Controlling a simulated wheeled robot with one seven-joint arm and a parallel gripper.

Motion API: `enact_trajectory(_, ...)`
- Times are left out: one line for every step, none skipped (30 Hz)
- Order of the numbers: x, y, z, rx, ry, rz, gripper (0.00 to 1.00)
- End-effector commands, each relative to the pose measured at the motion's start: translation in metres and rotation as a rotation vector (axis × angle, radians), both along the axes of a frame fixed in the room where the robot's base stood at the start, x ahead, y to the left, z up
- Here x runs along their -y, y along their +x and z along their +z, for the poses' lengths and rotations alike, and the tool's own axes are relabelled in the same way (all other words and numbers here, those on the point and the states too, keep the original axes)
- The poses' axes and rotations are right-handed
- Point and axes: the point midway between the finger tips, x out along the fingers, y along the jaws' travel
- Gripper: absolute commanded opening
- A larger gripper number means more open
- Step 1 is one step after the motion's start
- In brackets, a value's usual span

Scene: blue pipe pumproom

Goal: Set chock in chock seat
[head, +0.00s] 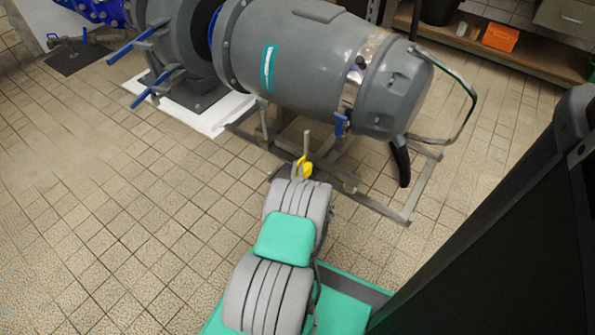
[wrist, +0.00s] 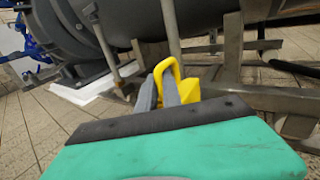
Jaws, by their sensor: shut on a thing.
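The yellow chock (wrist: 188,89) has a loop-shaped handle and sits at the tips of my gripper (wrist: 160,93) in the wrist view. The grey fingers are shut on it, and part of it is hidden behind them. In the head view the chock (head: 304,167) shows as a small yellow piece at the end of my arm, close to the metal frame under the big grey tank. My gripper (head: 297,174) is just in front of that frame, and I cannot tell whether the chock touches it. I cannot pick out the chock seat with certainty in either view.
The grey tank (head: 315,58) lies on a metal frame (head: 382,208) whose rails and posts stand close around my gripper. A black hose (head: 401,162) hangs at its right. A wooden shelf (head: 490,52) with an orange box (head: 500,37) is at the back. Tiled floor is free at left.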

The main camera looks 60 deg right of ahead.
Motion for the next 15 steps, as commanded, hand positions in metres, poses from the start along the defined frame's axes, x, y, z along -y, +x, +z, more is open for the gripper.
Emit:
enact_trajectory(0.001, -0.002, -0.002, 0.002, -0.004, -0.006, 0.0)
enact_trajectory(0.001, -0.003, -0.003, 0.002, -0.004, -0.007, 0.0)
enact_trajectory(0.001, -0.002, -0.004, 0.001, -0.005, -0.007, 0.0)
enact_trajectory(0.001, -0.002, -0.006, 0.001, -0.004, -0.006, 0.0)
enact_trajectory(0.001, -0.002, -0.008, 0.001, -0.004, -0.006, 0.0)
enact_trajectory(0.001, -0.002, -0.01, 0.001, -0.004, -0.005, 0.0)
enact_trajectory(0.001, -0.002, -0.013, 0.001, -0.004, -0.005, 0.0)
enact_trajectory(0.001, -0.002, -0.015, 0.002, -0.004, -0.005, 0.0)
enact_trajectory(0.001, -0.002, -0.019, 0.002, -0.004, -0.005, 0.0)
enact_trajectory(0.0, -0.002, -0.022, 0.001, -0.003, -0.005, 0.0)
enact_trajectory(0.0, -0.002, -0.024, 0.001, -0.003, -0.005, 0.0)
enact_trajectory(0.0, -0.002, -0.027, 0.001, -0.003, -0.004, 0.0)
enact_trajectory(0.0, -0.002, -0.03, 0.0, -0.003, -0.004, 0.0)
enact_trajectory(0.001, -0.002, -0.032, 0.0, -0.003, -0.004, 0.0)
enact_trajectory(0.001, -0.002, -0.035, 0.001, -0.004, -0.004, 0.0)
